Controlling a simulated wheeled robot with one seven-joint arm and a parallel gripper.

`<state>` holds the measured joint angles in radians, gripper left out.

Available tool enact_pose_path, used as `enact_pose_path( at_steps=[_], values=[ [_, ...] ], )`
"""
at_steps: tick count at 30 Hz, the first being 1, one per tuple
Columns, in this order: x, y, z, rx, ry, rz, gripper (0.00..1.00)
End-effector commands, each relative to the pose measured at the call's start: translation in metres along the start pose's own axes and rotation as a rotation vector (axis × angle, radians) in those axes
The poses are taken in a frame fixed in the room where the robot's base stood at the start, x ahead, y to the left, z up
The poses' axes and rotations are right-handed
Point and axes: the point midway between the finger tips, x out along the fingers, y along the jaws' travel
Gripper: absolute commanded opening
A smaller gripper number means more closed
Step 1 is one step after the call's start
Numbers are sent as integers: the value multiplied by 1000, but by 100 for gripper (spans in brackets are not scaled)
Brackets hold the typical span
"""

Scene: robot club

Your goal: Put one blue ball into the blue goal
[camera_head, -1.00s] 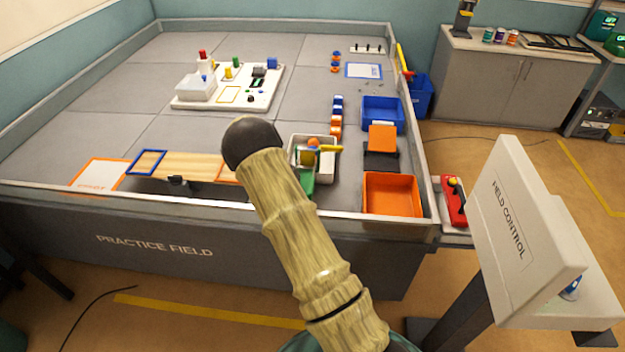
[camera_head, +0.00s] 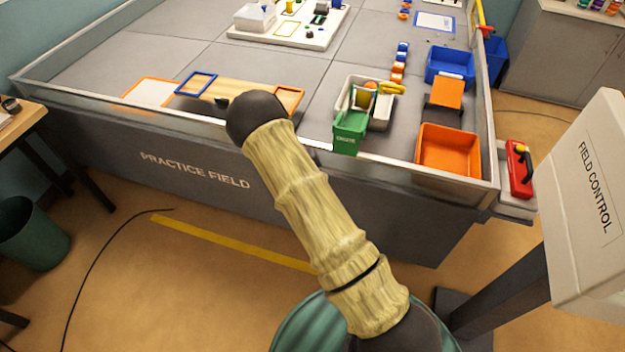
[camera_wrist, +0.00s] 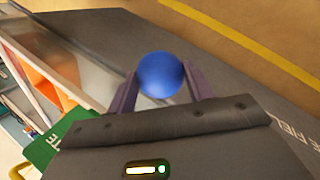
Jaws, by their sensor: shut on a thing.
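A blue ball (camera_wrist: 160,70) shows in the wrist view between the two fingers of my gripper (camera_wrist: 160,82), which is shut on it. In the wrist view the ball is held beside the grey outer wall of the practice field, with the floor beyond. In the head view my gripper and the ball are hidden behind my arm. A blue open bin, seemingly the blue goal (camera_head: 432,70), stands inside the field at the right, beyond an orange open bin (camera_head: 425,150).
A white tray (camera_head: 372,82) with balls and a green box (camera_head: 349,132) stand left of the orange bin. The field's wall (camera_head: 200,172) runs along the near side. Another blue bin (camera_head: 497,58) is outside the field. A control stand (camera_head: 590,180) is at right.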

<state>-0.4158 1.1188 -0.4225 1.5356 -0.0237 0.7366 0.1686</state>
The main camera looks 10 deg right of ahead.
Motion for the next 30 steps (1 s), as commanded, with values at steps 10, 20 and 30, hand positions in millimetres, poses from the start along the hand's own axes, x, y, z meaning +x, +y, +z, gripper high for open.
enact_pose_path(
  at_steps=[10, 20, 30],
  values=[
    [40, -20, -1, -4, -1, -1, 29],
    [66, -29, 20, 2, -7, -5, 29],
    [70, -38, 47, -6, -4, -5, 29]
  ],
)
